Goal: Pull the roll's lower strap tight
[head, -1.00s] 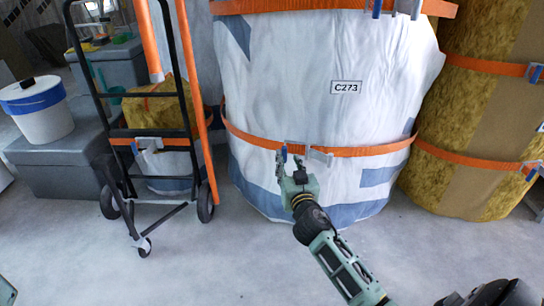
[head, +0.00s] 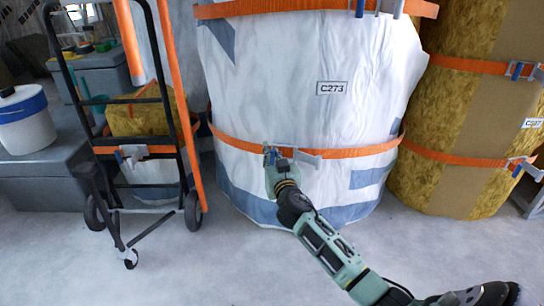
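The large white wrapped roll (head: 300,100) labelled C273 stands upright in the middle of the head view. Its orange lower strap (head: 358,151) runs around it, with a metal buckle (head: 307,157) at the front. My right gripper (head: 271,158) is at the strap, just left of the buckle's plate, over the spot where the blue buckle part sits. Its fingers overlap the buckle, and I cannot tell whether they are closed on it. The orange upper strap (head: 300,7) crosses the roll near the top edge. My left gripper is not in view.
A black hand truck (head: 170,100) with an orange-strapped load stands left of the roll. A white bucket (head: 25,122) sits on a grey box (head: 40,180) at far left. Yellow-brown rolls (head: 455,110) with orange straps stand close on the right. The floor in front is clear.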

